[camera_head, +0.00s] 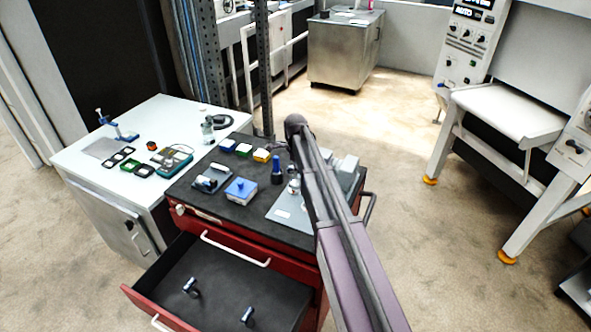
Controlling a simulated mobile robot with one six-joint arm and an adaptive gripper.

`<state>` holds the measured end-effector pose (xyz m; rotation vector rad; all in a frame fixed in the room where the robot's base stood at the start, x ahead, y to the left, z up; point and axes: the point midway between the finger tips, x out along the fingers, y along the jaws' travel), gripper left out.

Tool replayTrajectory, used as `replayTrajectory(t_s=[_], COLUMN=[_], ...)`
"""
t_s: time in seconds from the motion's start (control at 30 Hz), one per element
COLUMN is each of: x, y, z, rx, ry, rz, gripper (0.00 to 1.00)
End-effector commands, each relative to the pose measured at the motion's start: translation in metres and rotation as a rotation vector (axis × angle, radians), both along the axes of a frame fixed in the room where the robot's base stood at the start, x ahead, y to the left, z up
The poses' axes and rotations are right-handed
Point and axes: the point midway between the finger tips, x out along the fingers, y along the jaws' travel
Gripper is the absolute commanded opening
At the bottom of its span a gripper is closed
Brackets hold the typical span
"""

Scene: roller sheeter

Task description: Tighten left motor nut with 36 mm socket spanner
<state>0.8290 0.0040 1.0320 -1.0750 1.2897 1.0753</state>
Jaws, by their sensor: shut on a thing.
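My arm (335,220) reaches up from the bottom right to a dark rounded joint over the red tool cabinet. The cabinet's upper drawer (225,285) is open. Two small dark tools with bluish metal parts lie in it, one at the left (190,287) and one at the front right (247,316). They look like socket spanners, but their sizes cannot be read. I cannot make out the left motor nut or any motor in this view.
The cabinet's black top (215,207) holds a blue box (241,190), a dark blue cylinder (277,170), coloured trays and a grey plate. A white bench (85,155) with small tools adjoins it at left. A white machine (495,110) stands at right. Floor between is clear.

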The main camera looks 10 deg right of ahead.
Motion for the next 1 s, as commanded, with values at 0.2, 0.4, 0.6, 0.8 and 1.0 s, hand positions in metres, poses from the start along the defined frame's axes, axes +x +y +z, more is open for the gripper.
replayTrajectory(t_s=[0.2, 0.4, 0.6, 0.8, 1.0], x=[0.0, 0.0, 0.0, 0.0, 0.0], y=[0.0, 0.0, 0.0, 0.0, 0.0], z=[0.007, 0.01, 0.01, 0.01, 0.019], rx=[0.0, 0.0, 0.0, 0.0, 0.0], ry=[0.0, 0.0, 0.0, 0.0, 0.0], rz=[0.0, 0.0, 0.0, 0.0, 0.0], gripper=[0.0, 0.0, 0.0, 0.0, 0.0])
